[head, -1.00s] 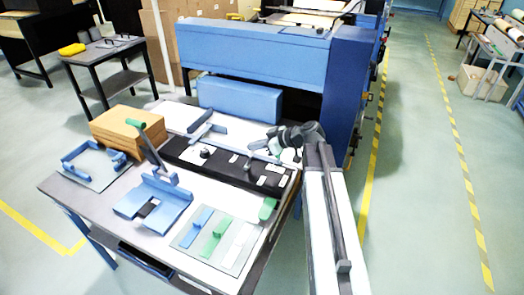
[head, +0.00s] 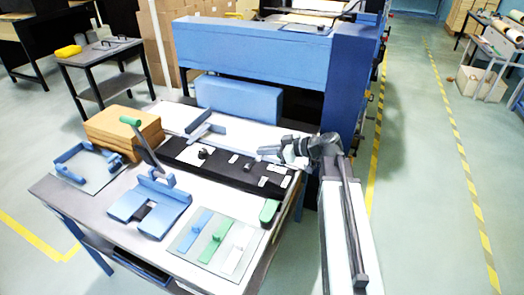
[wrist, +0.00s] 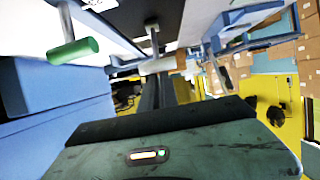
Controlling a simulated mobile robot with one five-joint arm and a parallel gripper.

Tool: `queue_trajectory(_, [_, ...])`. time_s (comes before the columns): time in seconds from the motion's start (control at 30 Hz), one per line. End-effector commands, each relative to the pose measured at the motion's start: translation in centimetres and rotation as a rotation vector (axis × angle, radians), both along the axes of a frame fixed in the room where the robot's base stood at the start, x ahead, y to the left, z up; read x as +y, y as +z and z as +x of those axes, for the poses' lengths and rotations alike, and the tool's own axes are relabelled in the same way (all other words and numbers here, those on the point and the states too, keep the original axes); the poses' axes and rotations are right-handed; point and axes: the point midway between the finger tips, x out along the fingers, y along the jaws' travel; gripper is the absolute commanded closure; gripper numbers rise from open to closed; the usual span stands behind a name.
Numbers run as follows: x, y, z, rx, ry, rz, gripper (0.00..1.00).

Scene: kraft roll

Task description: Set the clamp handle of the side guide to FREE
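A long black panel (head: 225,165) with white labels lies across the table, and an angled blue guide piece (head: 208,128) stands at its back left. A small dark knob (head: 203,152) sits on the panel. A dark lever with a green grip (head: 130,120) rises from a blue bracket (head: 152,200). I cannot tell which part is the clamp handle, and no FREE mark is readable. My gripper (head: 267,152) is over the panel's right end, apart from the lever. In the wrist view a green cylinder on a rod (wrist: 73,50) shows at upper left. The finger opening is unclear.
A tan block stack (head: 122,130) and a blue-ended plate (head: 92,168) lie at the table's left. A plate with blue, green and white bars (head: 215,243) lies in front. A green block (head: 269,211) sits at the right edge. The blue machine (head: 250,52) stands behind.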

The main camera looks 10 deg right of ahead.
Motion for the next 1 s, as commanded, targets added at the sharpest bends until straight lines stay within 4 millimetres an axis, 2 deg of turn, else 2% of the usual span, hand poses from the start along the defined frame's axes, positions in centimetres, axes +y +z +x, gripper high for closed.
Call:
queue_trajectory(0.03, [0.0,-0.7,-0.5,0.012,0.011,-0.018,1.0])
queue_trajectory(0.37, [0.1,-0.5,-0.5,0.013,0.011,-0.018,1.0])
queue_trajectory(0.47, [0.4,0.7,-0.3,0.011,0.01,-0.014,1.0])
queue_trajectory(0.63, [1.9,4.6,0.6,0.002,0.004,-0.001,1.0])
queue_trajectory(0.7, [0.1,4.1,-0.5,0.0,-0.003,-0.001,1.0])
queue_trajectory(0.8, [-1.8,4.5,-1.9,0.001,-0.002,-0.001,1.0])
queue_trajectory(1.0, [-4.9,5.2,-3.9,-0.001,-0.001,0.001,1.0])
